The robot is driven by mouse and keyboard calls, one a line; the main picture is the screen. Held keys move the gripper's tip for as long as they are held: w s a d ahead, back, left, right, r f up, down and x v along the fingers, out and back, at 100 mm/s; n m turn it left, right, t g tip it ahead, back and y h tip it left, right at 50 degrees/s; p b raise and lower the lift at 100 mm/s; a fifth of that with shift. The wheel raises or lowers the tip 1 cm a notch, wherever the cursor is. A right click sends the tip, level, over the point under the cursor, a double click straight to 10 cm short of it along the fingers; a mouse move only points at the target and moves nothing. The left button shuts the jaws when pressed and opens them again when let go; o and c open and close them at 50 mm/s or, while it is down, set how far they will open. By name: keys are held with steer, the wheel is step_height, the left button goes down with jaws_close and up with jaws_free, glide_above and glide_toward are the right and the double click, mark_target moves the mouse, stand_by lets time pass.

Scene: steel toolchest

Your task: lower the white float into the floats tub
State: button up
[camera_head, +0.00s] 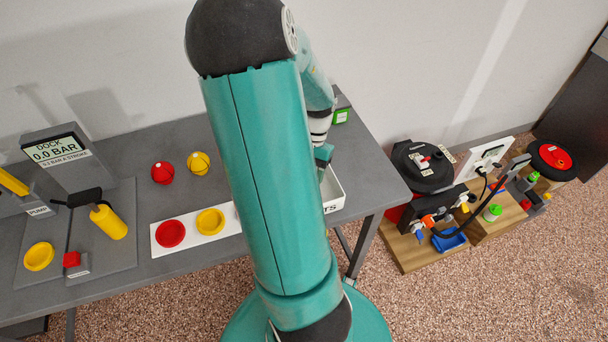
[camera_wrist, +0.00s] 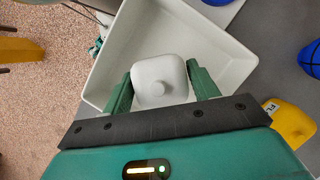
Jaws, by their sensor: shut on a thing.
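The white float (camera_wrist: 160,82) is a rounded, pale block with a small knob on top. In the wrist view my gripper (camera_wrist: 160,74) has its two green fingers on either side of it and is shut on it. The floats tub (camera_wrist: 237,68) is a white, open, rectangular tub. The float shows in front of its inside, near the wall closest to the wrist; its height above the floor of the tub is hard to tell. In the head view the tub (camera_head: 335,200) stands at the table's right end, partly hidden by my arm. The float is hidden there.
A yellow piece (camera_wrist: 291,122) and a blue ball (camera_wrist: 312,60) lie beside the tub. A red ball (camera_head: 162,172), a yellow ball (camera_head: 197,163) and a white strip with coloured dishes (camera_head: 190,244) are to the left. The tub's visible interior is otherwise clear.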

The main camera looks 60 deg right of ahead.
steer(key=shift+f, duration=1.15)
stand_by(0.6)
steer(key=o, duration=1.2)
steer(key=shift+c, duration=0.2)
steer(key=v, duration=1.3)
steer(key=shift+r, duration=0.4)
